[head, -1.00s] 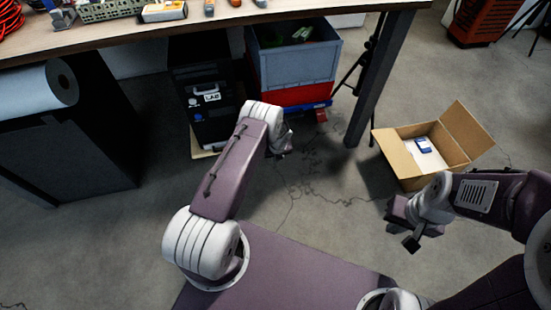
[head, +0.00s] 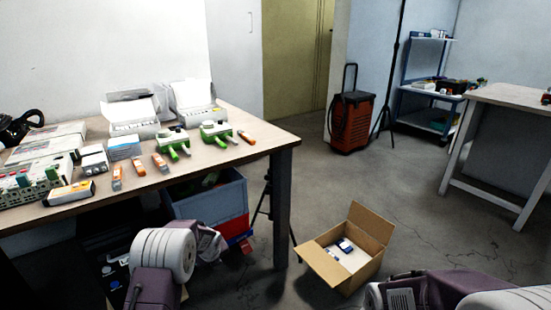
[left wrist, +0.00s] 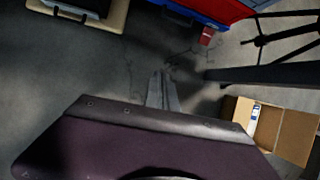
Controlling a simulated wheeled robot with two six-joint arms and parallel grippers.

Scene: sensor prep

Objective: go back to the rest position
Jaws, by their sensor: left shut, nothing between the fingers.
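My left gripper (left wrist: 162,92) shows in the left wrist view with its two grey fingers together and nothing between them. It is over bare concrete floor. In the head view my left arm is at the bottom left, in front of the table, and its fingers are not clearly visible there. My right arm is at the bottom right of the head view; its gripper is below the picture edge.
A workbench (head: 225,142) with several tools and boxes stands at the left. A blue crate (head: 215,203) is under it. An open cardboard box (head: 335,270) with a white and blue item lies right of the table leg (head: 282,210). An orange case (head: 351,122) stands behind.

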